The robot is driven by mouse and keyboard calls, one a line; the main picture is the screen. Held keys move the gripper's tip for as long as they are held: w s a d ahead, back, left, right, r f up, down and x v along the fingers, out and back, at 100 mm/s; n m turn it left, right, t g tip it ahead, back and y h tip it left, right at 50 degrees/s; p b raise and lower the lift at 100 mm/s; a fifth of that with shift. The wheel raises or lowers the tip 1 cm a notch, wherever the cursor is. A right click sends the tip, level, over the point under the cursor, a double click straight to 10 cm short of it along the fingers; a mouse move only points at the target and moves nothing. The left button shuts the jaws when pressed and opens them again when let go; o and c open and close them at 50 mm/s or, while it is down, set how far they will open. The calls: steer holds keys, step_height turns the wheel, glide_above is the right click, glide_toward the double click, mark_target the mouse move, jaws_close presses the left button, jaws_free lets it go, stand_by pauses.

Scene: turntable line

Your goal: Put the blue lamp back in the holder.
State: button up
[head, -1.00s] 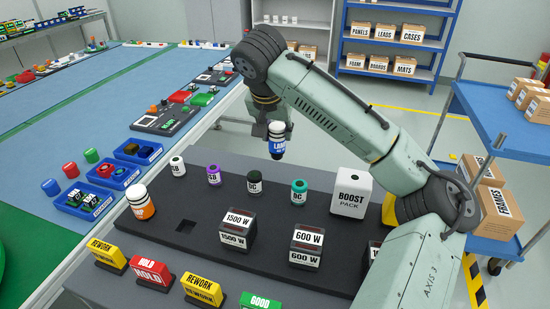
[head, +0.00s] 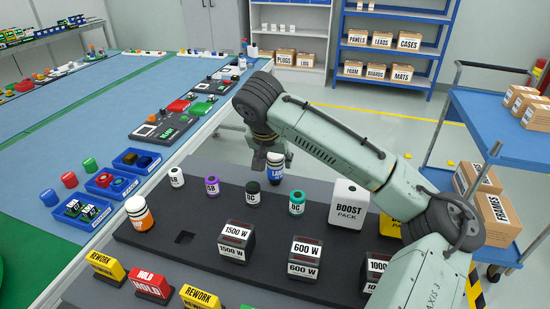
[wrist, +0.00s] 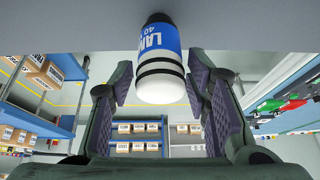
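The blue lamp (head: 276,172) has a white top, a dark band and a blue label, and it is upright in my gripper (head: 268,158). It is off the floor beside the back edge of the dark board (head: 200,265). In the wrist view the blue lamp (wrist: 160,62) sits between the two finger pads of my gripper (wrist: 160,88), which are close on both sides of its white end. A square empty recess (head: 184,238) shows in the board. I cannot tell for certain that this is the lamp's holder.
An orange lamp (head: 139,214) stands left of the recess. Black (head: 253,194), purple (head: 212,187) and teal (head: 296,203) jars line the back, beside the white boost pack (head: 348,204). Labelled power blocks (head: 237,242) stand in front. A blue cart (head: 500,130) is at right.

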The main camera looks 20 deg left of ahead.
steer(key=shift+o, duration=0.8)
steer(key=shift+r, duration=0.1)
steer(key=b+v, duration=0.2)
steer(key=v, duration=1)
